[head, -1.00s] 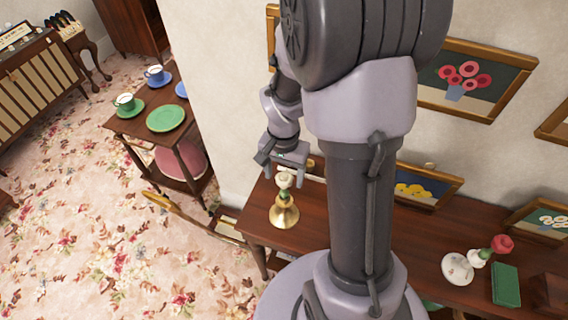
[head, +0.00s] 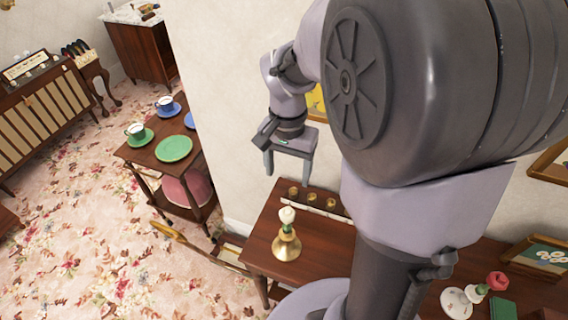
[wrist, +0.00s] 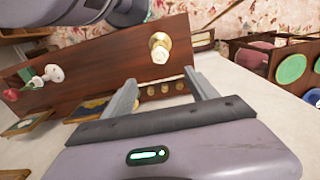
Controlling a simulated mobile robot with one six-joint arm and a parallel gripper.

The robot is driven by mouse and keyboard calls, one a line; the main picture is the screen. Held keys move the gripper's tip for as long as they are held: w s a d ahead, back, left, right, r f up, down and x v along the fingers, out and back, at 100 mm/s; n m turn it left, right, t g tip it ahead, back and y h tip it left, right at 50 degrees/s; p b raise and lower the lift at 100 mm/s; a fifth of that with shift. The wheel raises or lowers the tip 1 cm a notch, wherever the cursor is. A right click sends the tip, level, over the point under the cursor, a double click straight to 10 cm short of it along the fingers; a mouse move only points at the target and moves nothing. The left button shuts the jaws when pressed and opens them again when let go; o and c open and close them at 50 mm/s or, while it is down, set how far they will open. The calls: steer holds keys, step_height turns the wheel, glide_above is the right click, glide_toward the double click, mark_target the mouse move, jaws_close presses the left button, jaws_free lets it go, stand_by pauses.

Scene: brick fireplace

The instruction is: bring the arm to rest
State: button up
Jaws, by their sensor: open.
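My gripper (head: 287,171) is open and empty, raised above the left end of the dark wooden table (head: 262,227), near the wall. In the wrist view my gripper (wrist: 163,88) shows its two fingers spread with nothing between them. A brass candlestick or bell-shaped holder (head: 287,245) with a pale top stands upright on the table, below and apart from the gripper. It also shows in the wrist view (wrist: 159,43). My own arm hides the middle of the table.
A strip with brass knobs (head: 311,197) lies at the table's back edge. Right of my arm are a red flower (head: 497,281), a white round thing (head: 456,302) and a framed picture (head: 541,257). A trolley (head: 160,154) with a green plate (head: 174,148) and cups stands left. Carpet there is open.

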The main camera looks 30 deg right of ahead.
steer(key=s+a+f+n+t+y+b, duration=0.1)
steer(key=s+a+f+n+t+b, duration=0.2)
steer(key=s+a+b, duration=0.2)
steer(key=s+a+f+n+t+y+b, duration=0.1)
steer(key=s+a+f+n+t+b, duration=0.1)
steer(key=s+a+b, duration=0.4)
steer(key=a+f+n+b, duration=0.1)
steer(key=a+b, duration=0.2)
steer(key=b, duration=0.1)
steer(key=shift+s+a+t, duration=0.25)
steer(key=shift+a+t, duration=0.05)
steer(key=shift+t, duration=0.1)
